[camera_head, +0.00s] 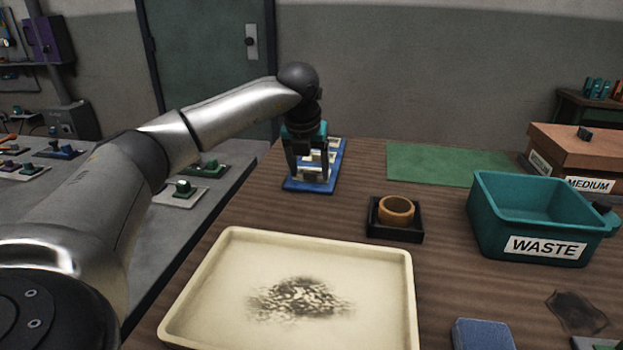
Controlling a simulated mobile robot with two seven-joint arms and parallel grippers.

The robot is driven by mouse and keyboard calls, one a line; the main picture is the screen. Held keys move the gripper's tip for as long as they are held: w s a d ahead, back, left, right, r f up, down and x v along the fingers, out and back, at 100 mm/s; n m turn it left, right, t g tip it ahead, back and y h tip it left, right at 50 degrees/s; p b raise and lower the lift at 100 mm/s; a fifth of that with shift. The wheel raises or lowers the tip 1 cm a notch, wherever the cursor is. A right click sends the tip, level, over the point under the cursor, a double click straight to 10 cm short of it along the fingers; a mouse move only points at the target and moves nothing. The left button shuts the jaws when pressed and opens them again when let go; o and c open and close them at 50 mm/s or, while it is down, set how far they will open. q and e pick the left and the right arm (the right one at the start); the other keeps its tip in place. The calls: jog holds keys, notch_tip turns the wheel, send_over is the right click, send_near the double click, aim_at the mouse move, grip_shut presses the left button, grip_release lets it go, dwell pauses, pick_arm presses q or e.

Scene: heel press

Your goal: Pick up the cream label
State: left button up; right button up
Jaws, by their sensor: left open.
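Cream pieces (318,154) that look like labels sit in a blue holder (330,178) at the far left of the wooden table. They are small and partly hidden by my left gripper, so I cannot tell one label from another. My left gripper (309,178) points down over the holder, its dark fingers apart on either side of some cream. I cannot tell whether the fingers touch a label. My right gripper is not in view.
A cream tray (218,262) with dark speckled material fills the front. A wooden ring (397,209) sits in a black base (395,232). A teal WASTE bin (490,229), brown MEDIUM box (568,150) and blue block (482,335) stand right. The green mat (450,161) is bare.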

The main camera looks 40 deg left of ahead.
pick_arm(q)
jog(key=shift+f, duration=0.1)
jog(key=shift+c, duration=0.4)
jog(key=c, duration=1)
jog(key=shift+r, duration=0.2)
